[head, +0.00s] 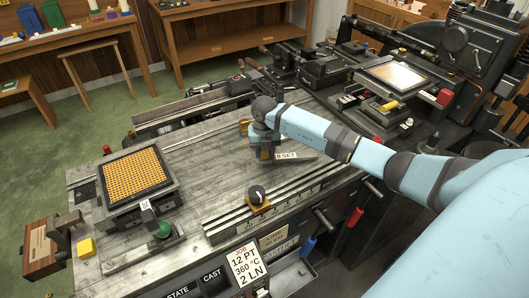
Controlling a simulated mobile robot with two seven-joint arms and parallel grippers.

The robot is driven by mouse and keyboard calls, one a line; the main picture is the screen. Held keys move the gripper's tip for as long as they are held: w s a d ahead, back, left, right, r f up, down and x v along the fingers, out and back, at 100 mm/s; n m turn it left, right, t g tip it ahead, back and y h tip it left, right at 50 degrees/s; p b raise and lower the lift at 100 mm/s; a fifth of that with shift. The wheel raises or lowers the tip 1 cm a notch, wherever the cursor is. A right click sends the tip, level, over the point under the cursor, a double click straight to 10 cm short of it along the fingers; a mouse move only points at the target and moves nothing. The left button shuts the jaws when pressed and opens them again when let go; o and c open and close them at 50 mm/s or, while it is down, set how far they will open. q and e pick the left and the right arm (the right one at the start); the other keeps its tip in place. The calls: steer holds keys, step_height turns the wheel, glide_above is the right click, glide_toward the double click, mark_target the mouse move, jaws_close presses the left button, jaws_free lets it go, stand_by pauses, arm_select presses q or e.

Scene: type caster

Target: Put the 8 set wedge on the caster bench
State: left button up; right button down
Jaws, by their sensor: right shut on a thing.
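My right gripper (264,154) points down over the middle of the caster's grey metal top (200,150). It is shut on the 8 set wedge (300,157), a flat grey bar with a white label reading "SET"; the digit in front is hardly legible. The wedge sticks out to the right of the fingers, low over the bench top; I cannot tell whether it touches. The fingers hide its left end. My left gripper is not in view.
A matrix case with an orange grid (134,176) stands at the left of the bench. A black knob on an orange base (257,197) sits by the front rail. The bench's middle left is clear.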

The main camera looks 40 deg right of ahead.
steer(key=shift+f, duration=0.7)
steer(key=c, duration=0.7)
jaws_free()
steer(key=shift+r, duration=0.2)
step_height(320, 180, up, 12)
steer(key=shift+f+b, duration=0.1)
steer(key=shift+b, duration=0.45)
